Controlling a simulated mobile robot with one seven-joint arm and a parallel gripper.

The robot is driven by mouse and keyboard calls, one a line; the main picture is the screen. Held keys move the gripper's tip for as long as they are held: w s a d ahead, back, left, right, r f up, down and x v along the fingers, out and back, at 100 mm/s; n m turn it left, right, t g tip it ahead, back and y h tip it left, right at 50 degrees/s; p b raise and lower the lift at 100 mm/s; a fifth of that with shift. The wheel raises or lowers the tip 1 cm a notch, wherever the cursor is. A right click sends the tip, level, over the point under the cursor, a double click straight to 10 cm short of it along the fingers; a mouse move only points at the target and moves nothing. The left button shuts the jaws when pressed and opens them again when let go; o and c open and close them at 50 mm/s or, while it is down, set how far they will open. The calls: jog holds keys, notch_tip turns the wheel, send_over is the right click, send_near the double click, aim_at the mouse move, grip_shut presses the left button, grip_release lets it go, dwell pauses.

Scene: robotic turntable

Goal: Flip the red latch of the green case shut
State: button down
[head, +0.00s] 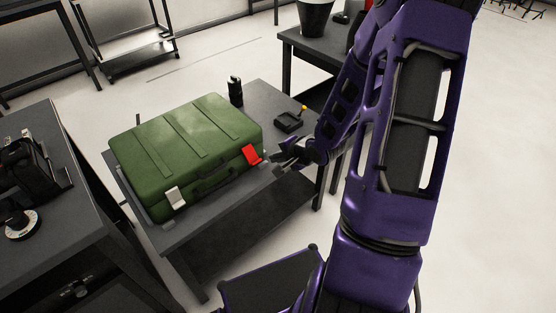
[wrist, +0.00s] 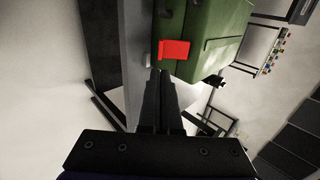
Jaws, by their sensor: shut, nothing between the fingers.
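The green case (head: 180,140) lies on a dark grey table, its front edge facing me. The red latch (head: 252,155) is at the right end of the case's front side; it also shows in the wrist view (wrist: 174,49). A white latch (head: 174,199) is at the left end of the same side, with a dark handle between them. My gripper (head: 282,160) is just right of the red latch. In the wrist view its fingers (wrist: 156,75) are together and empty, their tips close below the red latch. I cannot tell whether they touch it.
On the same table (head: 262,92), a black upright object (head: 236,91) stands behind the case and a small dark box with a yellow knob (head: 289,121) is at the right. Another dark table with black equipment (head: 30,165) is at the left.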

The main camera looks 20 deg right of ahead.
aim_at(251, 154)
jog(key=b+x, duration=0.2)
jog(key=x, duration=0.7)
jog(key=shift+w+f+b, duration=0.2)
jog(key=shift+f+b, duration=0.15)
jog(key=shift+f, duration=0.1)
